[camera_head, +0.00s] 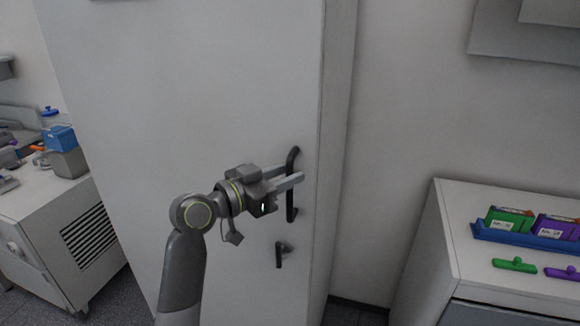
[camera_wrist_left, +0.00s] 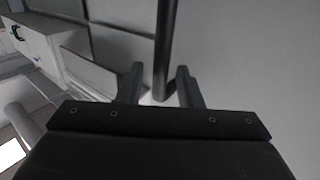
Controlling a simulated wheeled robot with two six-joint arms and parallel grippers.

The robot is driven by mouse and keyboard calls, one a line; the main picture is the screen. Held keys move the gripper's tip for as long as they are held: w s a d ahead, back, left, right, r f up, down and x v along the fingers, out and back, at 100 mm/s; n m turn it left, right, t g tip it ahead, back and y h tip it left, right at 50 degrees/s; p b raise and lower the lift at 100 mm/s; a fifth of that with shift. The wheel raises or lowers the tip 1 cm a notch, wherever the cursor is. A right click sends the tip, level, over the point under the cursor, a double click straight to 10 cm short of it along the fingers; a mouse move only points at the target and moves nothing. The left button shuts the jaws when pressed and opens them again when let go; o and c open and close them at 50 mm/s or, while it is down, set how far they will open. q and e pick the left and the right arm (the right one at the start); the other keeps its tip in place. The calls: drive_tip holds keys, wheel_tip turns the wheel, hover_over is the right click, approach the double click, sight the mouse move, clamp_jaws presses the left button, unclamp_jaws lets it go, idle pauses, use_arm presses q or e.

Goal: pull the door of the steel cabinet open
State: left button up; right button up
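The tall grey steel cabinet (camera_head: 190,90) fills the middle of the head view, and its door looks shut. A dark vertical bar handle (camera_head: 291,204) sits near the door's right edge. In the left wrist view the handle (camera_wrist_left: 166,45) comes down from the top and ends between the fingertips. My left gripper (camera_head: 293,174) is at the handle's upper half, its fingers apart on either side of the bar. In the left wrist view the left gripper (camera_wrist_left: 160,82) shows gaps beside the bar. I cannot tell whether either finger touches it. My right gripper is not in view.
A small dark lever (camera_head: 280,255) sits on the door below the handle. A white counter (camera_head: 465,255) with a blue tray (camera_head: 520,238) stands right. Some floor shows between cabinet and counter.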

use_arm(q)
drive_tip(key=shift+w+d, duration=0.45)
drive_tip(key=shift+d, duration=0.1)
drive_tip(key=shift+c, duration=0.2)
clamp_jaws()
